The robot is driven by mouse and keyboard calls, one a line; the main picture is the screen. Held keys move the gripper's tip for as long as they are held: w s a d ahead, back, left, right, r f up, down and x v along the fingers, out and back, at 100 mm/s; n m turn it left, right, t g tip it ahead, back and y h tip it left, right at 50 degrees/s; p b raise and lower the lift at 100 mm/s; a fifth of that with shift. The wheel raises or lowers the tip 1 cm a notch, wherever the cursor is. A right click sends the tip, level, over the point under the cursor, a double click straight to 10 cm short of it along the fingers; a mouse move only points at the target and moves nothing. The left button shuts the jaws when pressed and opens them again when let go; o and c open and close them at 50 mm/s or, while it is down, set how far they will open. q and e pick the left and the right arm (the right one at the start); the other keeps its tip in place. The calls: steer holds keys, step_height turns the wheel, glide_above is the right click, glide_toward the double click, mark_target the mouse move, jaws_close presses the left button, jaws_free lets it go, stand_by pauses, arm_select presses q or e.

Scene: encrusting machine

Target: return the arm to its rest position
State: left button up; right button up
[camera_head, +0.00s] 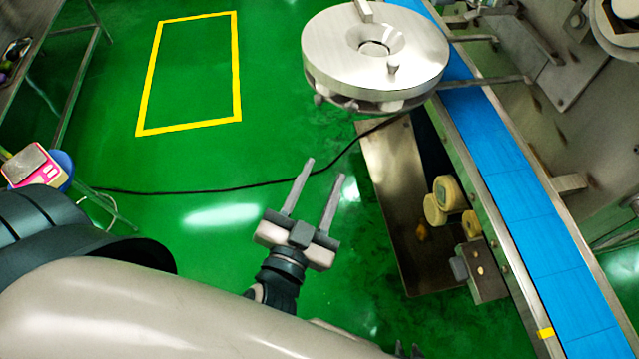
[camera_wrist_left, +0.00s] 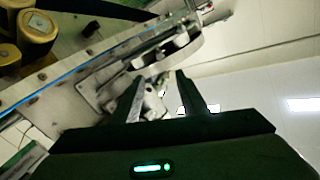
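My left gripper (camera_head: 322,172) is over the green floor in the middle of the head view, left of the conveyor. Its two fingers stand apart with nothing between them. In the left wrist view my left gripper (camera_wrist_left: 157,88) also shows two separated, empty fingers, with machine parts behind them. Dark tips at the bottom edge of the head view look like my right gripper (camera_head: 408,351). They are mostly cut off, so its opening is unclear.
A blue conveyor belt (camera_head: 525,205) runs down the right side. A round steel turntable (camera_head: 345,60) stands beyond my left gripper. A pink-and-white scale (camera_head: 32,168) is at the far left. Open green floor lies around a yellow floor marking (camera_head: 238,85).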

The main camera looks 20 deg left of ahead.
arm_select(q)
steer(key=shift+s, duration=0.25)
stand_by(0.5)
steer(key=d+f+m+g+h, duration=0.1)
steer(key=d+f+g, duration=0.15)
steer(key=f, duration=1.45)
steer(key=d+f+g+h, duration=0.15)
steer(key=f+g, duration=0.25)
steer(key=f, duration=1.2)
steer(key=s+a+f+g, duration=0.2)
steer(key=s+f, duration=0.1)
steer(key=f, duration=0.5)
steer(key=s+a+f+n+g, duration=0.1)
steer(key=s+a+f, duration=0.2)
steer(key=f, duration=0.5)
steer(key=s+a+f+g, duration=0.2)
steer(key=s+f, duration=0.2)
steer(key=f, duration=0.3)
steer(key=shift+s+a+f+n+g, duration=0.3)
steer(key=shift+s+a+f+g, duration=0.05)
steer(key=shift+s+f, duration=0.05)
